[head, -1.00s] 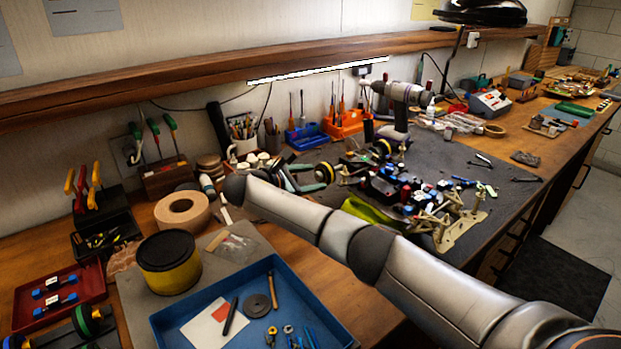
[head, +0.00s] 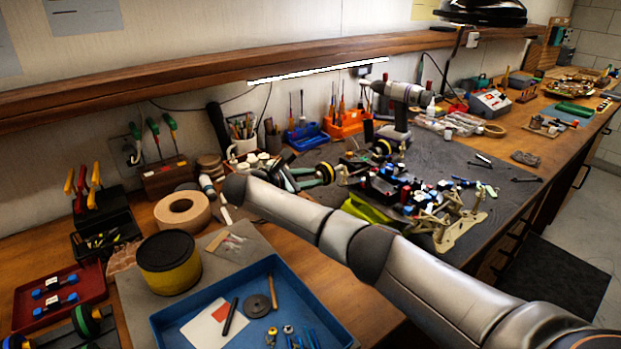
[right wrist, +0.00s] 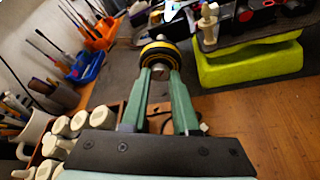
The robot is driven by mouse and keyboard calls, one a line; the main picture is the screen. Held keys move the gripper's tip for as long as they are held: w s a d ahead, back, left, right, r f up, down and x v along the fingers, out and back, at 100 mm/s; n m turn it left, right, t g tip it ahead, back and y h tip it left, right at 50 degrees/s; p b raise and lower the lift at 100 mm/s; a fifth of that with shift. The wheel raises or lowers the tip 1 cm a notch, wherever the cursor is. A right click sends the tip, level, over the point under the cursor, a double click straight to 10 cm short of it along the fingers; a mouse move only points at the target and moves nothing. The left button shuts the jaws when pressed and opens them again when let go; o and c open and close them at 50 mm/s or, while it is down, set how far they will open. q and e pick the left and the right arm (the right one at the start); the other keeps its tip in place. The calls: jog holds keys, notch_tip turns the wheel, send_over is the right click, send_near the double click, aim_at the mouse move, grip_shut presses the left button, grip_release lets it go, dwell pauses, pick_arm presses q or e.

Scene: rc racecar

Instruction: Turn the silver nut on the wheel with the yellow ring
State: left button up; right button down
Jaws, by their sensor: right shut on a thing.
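The wheel with the yellow ring (right wrist: 161,50) is black and sits at the end of the car, at the tips of my right gripper. It also shows in the head view (head: 326,173). My right gripper (right wrist: 160,74) has its two green fingers shut on the silver nut (right wrist: 160,71) at the wheel's centre. The nut is mostly covered by the fingertips, and in the head view it is hidden. My left gripper is not in view.
A box of pale cylinders (right wrist: 75,125) stands close beside my right gripper. A blue tray (head: 170,325) and a yellow tin (head: 168,265) stand nearer. A drill (head: 400,100) stands behind the car.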

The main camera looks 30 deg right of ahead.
jog(key=shift+s+m+t+p, duration=0.1)
jog(key=shift+m+t+p, duration=0.2)
jog(key=shift+p, duration=0.35)
jog(key=shift+m+t+p, duration=0.3)
jog(key=shift+m+p, duration=0.2)
jog(key=shift+m, duration=0.1)
jog(key=shift+s+f+m+t, duration=0.1)
jog(key=shift+f+m+t, duration=0.15)
jog(key=shift+m+t, duration=0.5)
jog(key=shift+f+m+t+h+b, duration=0.15)
jog(key=shift+m+t+h+b, duration=0.25)
jog(key=shift+m, duration=0.55)
jog(key=shift+m+h+b, duration=0.3)
jog(key=shift+m+b, duration=0.05)
jog(key=shift+m, duration=0.25)
jog(key=c, duration=0.6)
grip_release()
jog(key=shift+c, duration=0.2)
